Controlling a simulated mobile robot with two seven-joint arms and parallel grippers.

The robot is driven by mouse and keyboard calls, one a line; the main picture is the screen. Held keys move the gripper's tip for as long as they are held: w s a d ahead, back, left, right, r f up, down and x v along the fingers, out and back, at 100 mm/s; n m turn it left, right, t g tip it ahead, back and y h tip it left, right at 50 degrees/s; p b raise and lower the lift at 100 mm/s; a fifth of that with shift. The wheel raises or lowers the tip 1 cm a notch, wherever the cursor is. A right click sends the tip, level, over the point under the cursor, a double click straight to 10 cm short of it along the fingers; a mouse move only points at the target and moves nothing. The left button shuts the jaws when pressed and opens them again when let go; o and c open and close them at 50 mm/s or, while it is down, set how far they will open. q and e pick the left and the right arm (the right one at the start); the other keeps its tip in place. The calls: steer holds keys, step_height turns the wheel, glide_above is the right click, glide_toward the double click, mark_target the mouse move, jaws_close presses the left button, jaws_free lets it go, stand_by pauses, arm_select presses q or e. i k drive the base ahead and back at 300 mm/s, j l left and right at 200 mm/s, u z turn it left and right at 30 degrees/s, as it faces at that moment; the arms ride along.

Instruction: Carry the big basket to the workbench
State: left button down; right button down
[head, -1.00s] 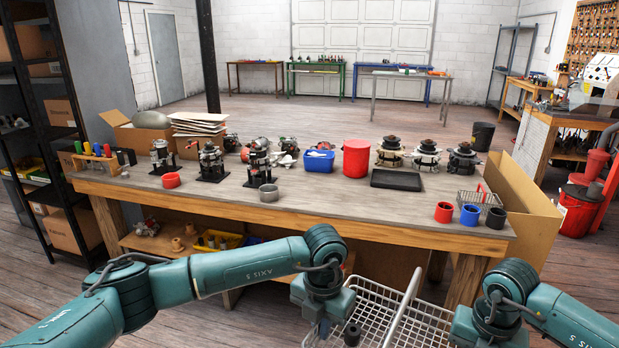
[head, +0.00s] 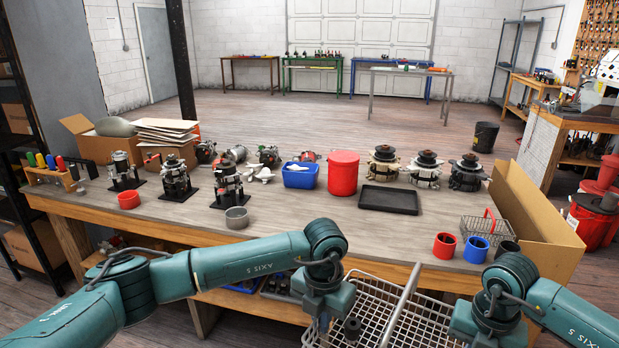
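The big basket (head: 375,302), a grey wire basket with a raised handle, hangs between my two arms at the bottom of the head view, in front of the workbench (head: 310,213). A dark cylindrical part shows inside it. My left gripper (head: 324,322) is at the basket's left side and appears shut on its rim; its fingertips are mostly hidden. My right gripper (head: 466,334) is at the right side, partly cut off by the frame edge, and appears to hold that rim. The basket's lower part is out of view, and its far side overlaps the bench's front edge in the picture.
A small wire basket (head: 485,230), a red cup (head: 444,246) and a blue cup (head: 475,250) stand at the bench's right front, beside an open cardboard box (head: 545,225). A black tray (head: 389,199) lies farther back. The front middle of the benchtop is clear.

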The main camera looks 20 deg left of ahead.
mark_target(364, 230)
steer(key=i, duration=1.7)
steer(key=i+u, duration=0.2)
steer(key=u, duration=0.35)
